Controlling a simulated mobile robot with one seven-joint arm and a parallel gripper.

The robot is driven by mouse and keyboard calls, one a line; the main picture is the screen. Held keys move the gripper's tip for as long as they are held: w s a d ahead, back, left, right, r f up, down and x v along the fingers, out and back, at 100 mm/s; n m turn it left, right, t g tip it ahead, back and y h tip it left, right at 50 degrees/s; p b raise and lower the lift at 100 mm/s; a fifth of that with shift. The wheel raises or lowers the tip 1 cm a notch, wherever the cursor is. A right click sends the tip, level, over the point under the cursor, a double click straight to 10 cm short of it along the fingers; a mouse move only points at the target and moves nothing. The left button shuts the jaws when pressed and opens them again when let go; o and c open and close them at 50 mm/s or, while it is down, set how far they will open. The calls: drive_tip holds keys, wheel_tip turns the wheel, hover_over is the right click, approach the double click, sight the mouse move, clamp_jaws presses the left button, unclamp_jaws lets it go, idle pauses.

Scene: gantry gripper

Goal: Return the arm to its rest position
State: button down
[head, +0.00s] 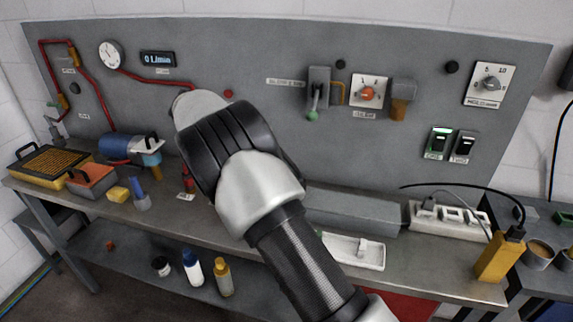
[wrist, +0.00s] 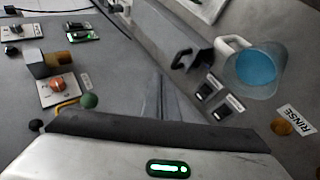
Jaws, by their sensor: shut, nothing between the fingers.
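My arm (head: 245,170) crosses the middle of the head view, rising from the lower right and bent in front of the bench and grey panel. My gripper is hidden behind the arm links there. In the wrist view my gripper (wrist: 158,90) shows its pale body with a green light along the bottom edge. Its grey fingers are together and empty. A jug of blue liquid (wrist: 258,68) with a white handle stands beyond them to the right. A dark clip-shaped piece (wrist: 188,60) is beside the handle. No contact with either shows.
The grey panel (head: 270,60) carries a lever (head: 315,100), an orange knob (head: 368,94) and switches (head: 452,143) close behind the arm. The bench holds a long grey box (head: 350,212), a white tray (head: 355,252), a power strip (head: 445,219) and a yellow block (head: 498,258).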

drive_tip(key=s+d+r+y+p, duration=0.2)
drive_tip(key=s+d+r+y, duration=0.5)
drive_tip(key=s+d+r, duration=0.75)
drive_tip(key=s+t+y+p, duration=0.2)
drive_tip(key=s+t, duration=0.1)
drive_tip(key=s, duration=1.8)
drive_tip(key=shift+y, duration=0.4)
